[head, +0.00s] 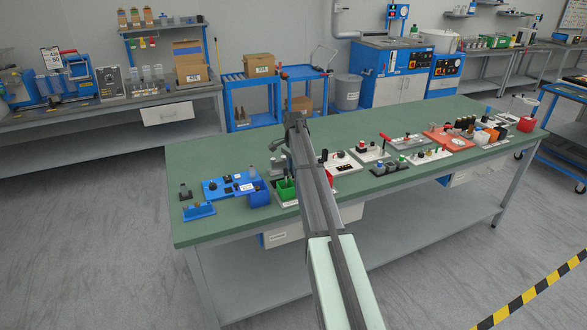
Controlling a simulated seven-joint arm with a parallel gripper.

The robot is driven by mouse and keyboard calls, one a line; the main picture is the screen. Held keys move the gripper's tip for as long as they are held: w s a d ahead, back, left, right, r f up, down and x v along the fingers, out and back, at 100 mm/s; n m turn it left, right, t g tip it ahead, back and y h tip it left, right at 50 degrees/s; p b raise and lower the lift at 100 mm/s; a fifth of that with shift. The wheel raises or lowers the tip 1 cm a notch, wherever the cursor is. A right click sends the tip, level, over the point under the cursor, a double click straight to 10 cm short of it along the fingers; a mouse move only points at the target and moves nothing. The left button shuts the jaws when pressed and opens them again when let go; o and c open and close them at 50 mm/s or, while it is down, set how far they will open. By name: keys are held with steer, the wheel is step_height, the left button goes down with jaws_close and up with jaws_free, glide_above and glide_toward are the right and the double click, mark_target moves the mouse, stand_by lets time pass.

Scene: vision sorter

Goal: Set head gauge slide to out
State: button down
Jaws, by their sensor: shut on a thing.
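My gripper (279,152) is over the left-middle of the green workbench (230,150), at the end of my arm, which reaches in from the bottom. It is small in the picture and partly covered by the arm. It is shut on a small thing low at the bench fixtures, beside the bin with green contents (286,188). I cannot make out that thing's shape. I cannot tell for certain which fixture is the head gauge, nor read the position of its slide.
A blue panel with dark knobs (222,187) and a small blue block (199,210) are left of my gripper. White panels with knobs (342,163) and a red-orange fixture (448,139) are to the right. The bench's back strip is mostly clear.

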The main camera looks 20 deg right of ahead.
steer(key=a, duration=0.8)
steer(key=shift+a, duration=0.1)
steer(key=c, duration=1.2)
jaws_free()
steer(key=shift+a, duration=0.15)
steer(key=shift+c, duration=0.2)
steer(key=shift+o, duration=1.3)
steer(key=shift+d, duration=0.2)
step_height(320, 180, up, 14)
steer(key=shift+f, duration=0.1)
